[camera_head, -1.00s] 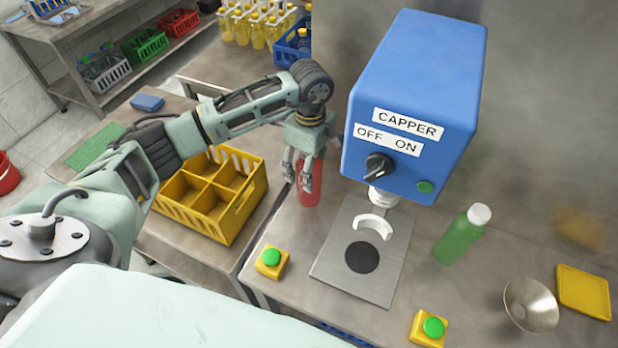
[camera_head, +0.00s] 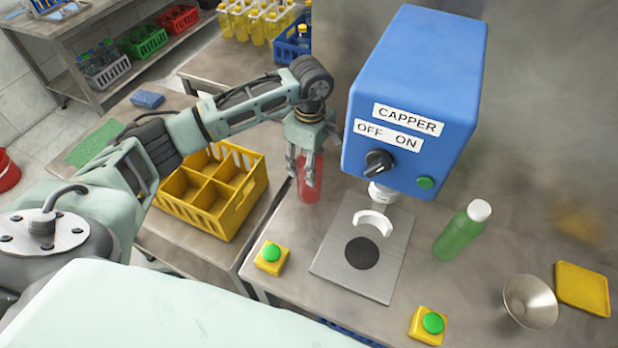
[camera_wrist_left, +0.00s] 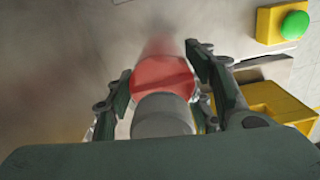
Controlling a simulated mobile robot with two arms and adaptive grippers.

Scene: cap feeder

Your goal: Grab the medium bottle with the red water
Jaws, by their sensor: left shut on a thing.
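The bottle with the red water (camera_head: 310,184) stands upright on the steel table, left of the capper (camera_head: 412,105). My left gripper (camera_head: 304,172) comes down over it from above, its fingers shut around the bottle's sides. In the left wrist view the red bottle (camera_wrist_left: 163,76) sits between the two fingers (camera_wrist_left: 160,88), with a grey round top nearest the camera. The fingers hide part of the bottle in the head view. My right gripper is not in view.
A yellow divided crate (camera_head: 215,190) stands left of the bottle. Yellow boxes with green buttons (camera_head: 271,254) sit at the front. A green bottle (camera_head: 460,232) with a white cap and a metal funnel (camera_head: 531,300) stand right of the capper plate (camera_head: 340,270).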

